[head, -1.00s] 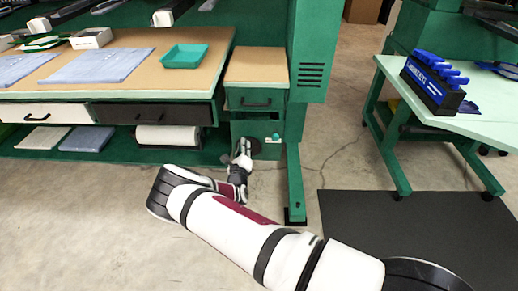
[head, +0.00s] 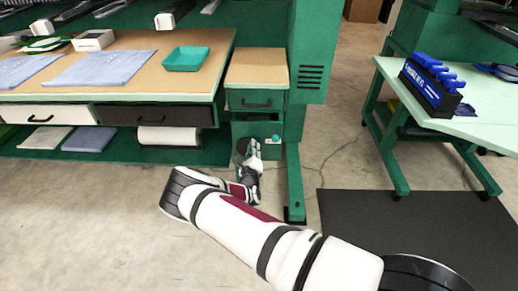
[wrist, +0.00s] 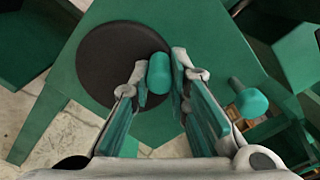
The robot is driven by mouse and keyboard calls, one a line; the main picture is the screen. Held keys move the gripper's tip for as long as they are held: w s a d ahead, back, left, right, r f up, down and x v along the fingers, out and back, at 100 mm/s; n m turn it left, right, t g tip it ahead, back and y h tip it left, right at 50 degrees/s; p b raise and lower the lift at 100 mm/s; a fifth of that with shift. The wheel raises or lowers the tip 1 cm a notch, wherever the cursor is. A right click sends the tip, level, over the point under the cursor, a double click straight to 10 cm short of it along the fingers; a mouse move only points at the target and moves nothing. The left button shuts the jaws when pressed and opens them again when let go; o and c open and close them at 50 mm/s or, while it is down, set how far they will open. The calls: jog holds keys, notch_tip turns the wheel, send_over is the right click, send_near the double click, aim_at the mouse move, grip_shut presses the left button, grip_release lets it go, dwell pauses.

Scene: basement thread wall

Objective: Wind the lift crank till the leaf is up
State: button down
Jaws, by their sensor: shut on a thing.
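The lift crank is a dark round disc (wrist: 118,62) with a teal handle knob (wrist: 159,72), on the green cabinet front below the small drawer. In the wrist view my gripper (wrist: 160,78) has its two fingers on either side of this knob, at the disc's right edge, shut on it. In the head view my gripper (head: 251,147) hides part of the disc (head: 238,158). A second teal knob (wrist: 252,102) stands to the right, apart from the fingers; it also shows in the head view (head: 276,138). I cannot tell which surface is the leaf.
A tan-topped drawer unit (head: 257,70) is above the crank. A green post (head: 295,185) stands close on its right. The workbench (head: 120,46) at left holds a teal tray (head: 186,59) and folded cloth. A dark mat (head: 420,225) lies at right; the floor at front left is clear.

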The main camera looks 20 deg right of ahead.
jog(key=shift+s+d+f, duration=0.1)
jog(key=shift+s+d, duration=0.1)
jog(key=shift+d, duration=0.35)
jog(key=f, duration=0.1)
jog(key=d+f, duration=0.1)
jog(key=d+b, duration=0.1)
jog(key=shift+s+f, duration=0.25)
jog(key=shift+f, duration=0.15)
jog(key=c, duration=1.5)
grip_release()
jog(key=shift+a, duration=0.25)
jog(key=shift+w+r, duration=0.1)
jog(key=shift+w+a+r+p, duration=0.1)
jog(key=shift+a+r+p, duration=0.25)
jog(key=shift+r, duration=0.2)
grip_shut()
